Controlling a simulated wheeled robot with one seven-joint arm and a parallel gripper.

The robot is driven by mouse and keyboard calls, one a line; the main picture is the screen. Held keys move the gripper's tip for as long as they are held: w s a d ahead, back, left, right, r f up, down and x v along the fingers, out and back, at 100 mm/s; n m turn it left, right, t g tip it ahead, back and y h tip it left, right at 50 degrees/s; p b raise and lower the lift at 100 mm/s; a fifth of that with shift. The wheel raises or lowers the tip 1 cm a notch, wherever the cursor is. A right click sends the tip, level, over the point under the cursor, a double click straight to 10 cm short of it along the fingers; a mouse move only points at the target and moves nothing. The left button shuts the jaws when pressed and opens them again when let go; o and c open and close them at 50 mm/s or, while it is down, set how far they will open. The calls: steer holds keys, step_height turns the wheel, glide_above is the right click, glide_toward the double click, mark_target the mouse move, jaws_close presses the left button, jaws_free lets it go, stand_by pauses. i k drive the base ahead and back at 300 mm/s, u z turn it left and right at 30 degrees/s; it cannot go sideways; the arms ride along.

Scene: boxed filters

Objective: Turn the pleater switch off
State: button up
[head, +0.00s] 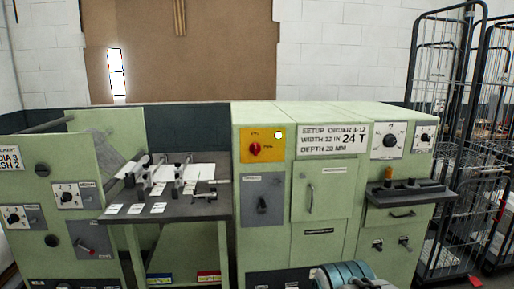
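A long pale green machine stands across the view, and I cannot read which of its controls is labelled for the pleater. A red rotary switch (255,149) sits on a yellow plate (248,158) at the upper middle, with small unreadable marks. A pale round lamp (278,135) is at the plate's upper right. Below it is a grey panel with a dark lever or handle (262,205). My gripper is not in view; a blue-banded part at the bottom edge seems to be my arm.
Black-and-white dials (390,141) are at the upper right and on the left cabinet. A dark work table (190,208) carries metal fittings and white cards. A dark shelf (410,193) juts out at right. Wire cage trolleys (445,150) stand at far right.

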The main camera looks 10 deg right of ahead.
mark_target(255, 148)
steer(key=u, duration=0.05)
steer(key=k, duration=0.5)
steer(key=z, duration=1)
steer(key=i, duration=1.3)
steer(key=u, duration=0.6)
steer(key=i, duration=0.35)
steer(key=u, duration=0.4)
